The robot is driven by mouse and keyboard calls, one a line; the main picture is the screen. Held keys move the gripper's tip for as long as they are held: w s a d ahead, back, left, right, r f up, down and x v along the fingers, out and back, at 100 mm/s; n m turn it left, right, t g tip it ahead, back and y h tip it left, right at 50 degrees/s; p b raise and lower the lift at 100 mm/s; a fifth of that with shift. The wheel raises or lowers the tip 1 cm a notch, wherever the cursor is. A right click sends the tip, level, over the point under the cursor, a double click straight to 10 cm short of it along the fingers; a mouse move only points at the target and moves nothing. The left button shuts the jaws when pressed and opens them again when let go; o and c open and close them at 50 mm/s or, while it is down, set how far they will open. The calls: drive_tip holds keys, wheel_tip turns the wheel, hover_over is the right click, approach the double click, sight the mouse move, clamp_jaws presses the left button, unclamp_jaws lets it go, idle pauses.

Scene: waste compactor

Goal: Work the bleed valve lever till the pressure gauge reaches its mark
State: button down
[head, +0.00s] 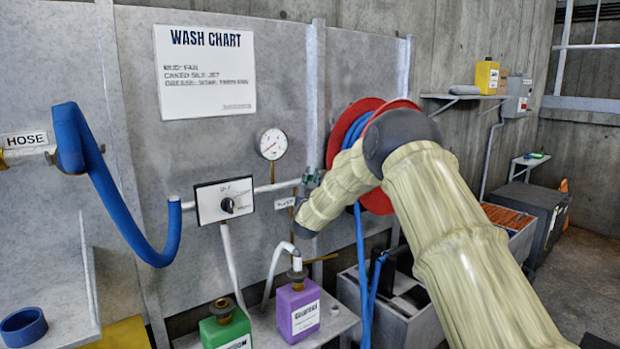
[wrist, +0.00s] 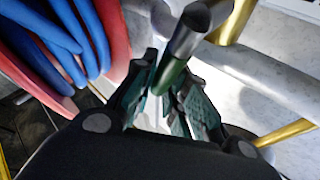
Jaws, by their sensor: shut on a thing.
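The pressure gauge (head: 272,143) is a round white dial on a brass stem above the white wall pipe. Its needle and mark are too small to read surely. My gripper (head: 309,181) is at the pipe's right end, right of the gauge, partly hidden by my arm. In the wrist view, my gripper's fingers (wrist: 170,98) are closed around the green end of the bleed valve lever (wrist: 190,35), whose upper part is bare metal. The valve body is mostly hidden in the head view.
A control box with a knob (head: 225,200) is left of the gauge. A purple bottle (head: 298,311) and a green bottle (head: 225,327) stand below. The red hose reel (head: 377,201) with blue hose is close behind my arm. A wash chart (head: 204,70) hangs above.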

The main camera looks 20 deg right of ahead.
drive_tip(key=shift+w+d+f+m+g, duration=0.1)
drive_tip(key=shift+d+m+g, duration=0.15)
drive_tip(key=shift+m+g, duration=0.2)
drive_tip(key=c, duration=1.4)
unclamp_jaws()
drive_tip(key=v, duration=1.2)
drive_tip(key=shift+f, duration=0.1)
drive_tip(key=shift+c, duration=0.4)
